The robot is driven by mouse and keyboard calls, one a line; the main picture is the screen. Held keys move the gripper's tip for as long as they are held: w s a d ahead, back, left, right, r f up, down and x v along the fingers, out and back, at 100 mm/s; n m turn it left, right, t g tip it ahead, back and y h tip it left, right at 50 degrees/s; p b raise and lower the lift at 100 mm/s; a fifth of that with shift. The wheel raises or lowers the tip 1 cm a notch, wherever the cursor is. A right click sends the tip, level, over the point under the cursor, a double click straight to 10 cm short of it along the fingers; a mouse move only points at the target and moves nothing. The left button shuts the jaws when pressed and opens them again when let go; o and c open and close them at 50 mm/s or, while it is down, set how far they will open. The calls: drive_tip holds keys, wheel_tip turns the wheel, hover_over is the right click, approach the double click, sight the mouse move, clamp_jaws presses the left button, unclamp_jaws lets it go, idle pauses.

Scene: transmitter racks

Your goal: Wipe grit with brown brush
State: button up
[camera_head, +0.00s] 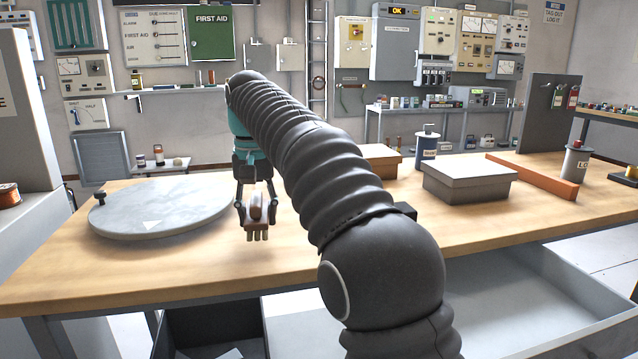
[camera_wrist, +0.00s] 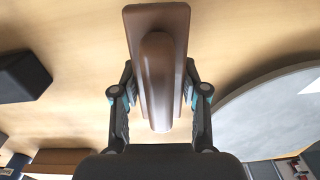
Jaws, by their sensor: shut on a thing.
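My gripper (camera_head: 257,212) is shut on the brown brush (camera_head: 257,226), with a finger on each side of its handle. The brush hangs bristles down over the wooden table (camera_head: 130,271), just right of a round grey disc (camera_head: 170,205). Whether the bristles touch the table I cannot tell. In the wrist view the brush (camera_wrist: 157,60) shows its brown back and raised handle between the fingers. The disc carries a pale triangle mark and a small dark knob at its left edge. I cannot make out any grit in either view.
A grey lidded box (camera_head: 468,182), a brown box (camera_head: 380,160), an orange bar (camera_head: 532,176) and a blue-and-white canister (camera_head: 426,146) stand on the table's right half. An open grey drawer (camera_head: 520,310) juts out at the front right. Bare tabletop lies in front of the disc.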

sight(256, 196)
drive_tip(key=shift+r, duration=1.8)
